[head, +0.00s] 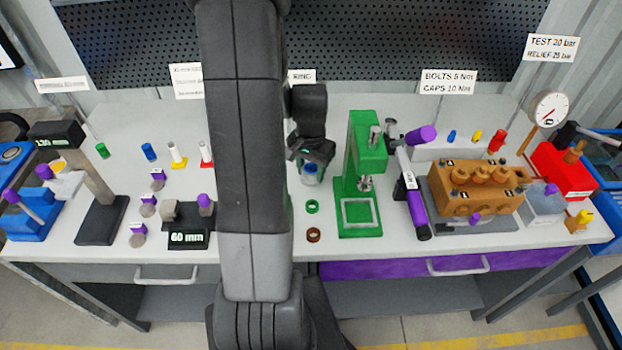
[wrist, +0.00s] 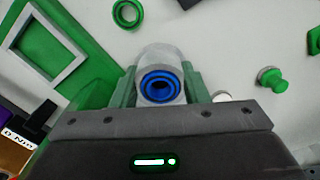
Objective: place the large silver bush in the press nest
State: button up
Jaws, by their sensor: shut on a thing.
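My gripper (head: 310,162) is shut on a silver bush (wrist: 155,58) with a blue ringed end. In the wrist view the green fingers of my gripper (wrist: 160,82) flank it on both sides. In the head view the silver bush (head: 308,180) hangs below the jaws, just left of the green press, apart from it. The press nest (head: 359,212) is a pale square frame on the green press base. It also shows at the upper left of the wrist view as a pale square frame (wrist: 38,75), with nothing visible inside it.
The green press (head: 364,150) stands upright right of my gripper. A green ring (head: 312,206) and a brown ring (head: 313,235) lie on the bench (head: 275,262) in front. A black-and-purple tool (head: 415,200) stands close right of the press.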

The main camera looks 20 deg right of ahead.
aim_at(311, 181)
jog(key=shift+f, duration=2.1)
jog(key=shift+f, duration=0.2)
jog(key=o, duration=1.1)
jog(key=shift+c, duration=0.2)
jog(key=shift+r, duration=0.15)
